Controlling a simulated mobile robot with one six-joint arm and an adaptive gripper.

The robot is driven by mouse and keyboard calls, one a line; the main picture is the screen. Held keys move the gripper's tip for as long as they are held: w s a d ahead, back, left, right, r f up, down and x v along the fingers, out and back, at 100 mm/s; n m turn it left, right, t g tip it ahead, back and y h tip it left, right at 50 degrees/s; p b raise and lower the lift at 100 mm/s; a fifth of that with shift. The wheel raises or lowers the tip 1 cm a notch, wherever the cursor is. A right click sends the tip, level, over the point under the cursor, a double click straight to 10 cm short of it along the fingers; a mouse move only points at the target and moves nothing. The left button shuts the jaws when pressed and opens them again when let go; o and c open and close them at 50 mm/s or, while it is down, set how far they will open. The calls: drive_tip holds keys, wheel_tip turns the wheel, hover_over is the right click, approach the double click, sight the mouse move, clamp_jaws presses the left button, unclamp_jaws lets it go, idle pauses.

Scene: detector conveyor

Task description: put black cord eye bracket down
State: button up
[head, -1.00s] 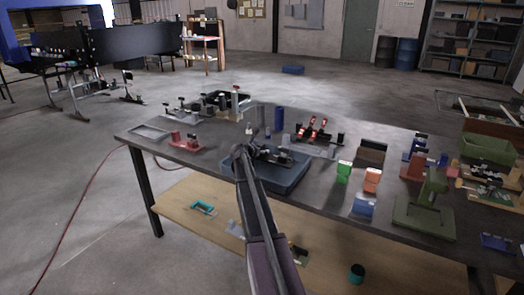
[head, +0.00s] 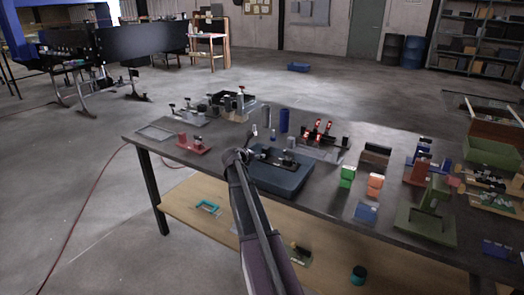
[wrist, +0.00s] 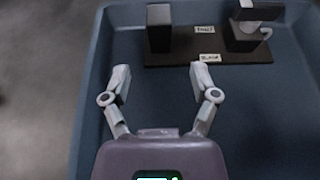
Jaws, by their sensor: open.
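The black cord eye bracket (head: 275,159) rests in the blue tray (head: 288,190) on the workbench. In the wrist view the bracket (wrist: 190,52) is a dark flat plate with a block at its left, a raised part with a light piece at its right, and two small labels. It lies near the tray's far wall. My gripper (wrist: 160,76) is open and empty, with its fingers spread over the blue tray floor (wrist: 250,125). The fingertips appear just short of the plate, with no visible contact. In the head view my gripper (head: 246,152) is at the tray's left side.
A red bracket (head: 194,145) and a flat grey tray (head: 154,133) lie to the left on the bench. Blue cylinders (head: 284,121) and a fixture with red parts (head: 318,135) stand behind the tray. Green (head: 347,177) and orange (head: 375,185) blocks stand to the right.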

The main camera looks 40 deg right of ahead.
drive_tip(key=shift+p+v, duration=0.35)
drive_tip(key=shift+v, duration=1.1)
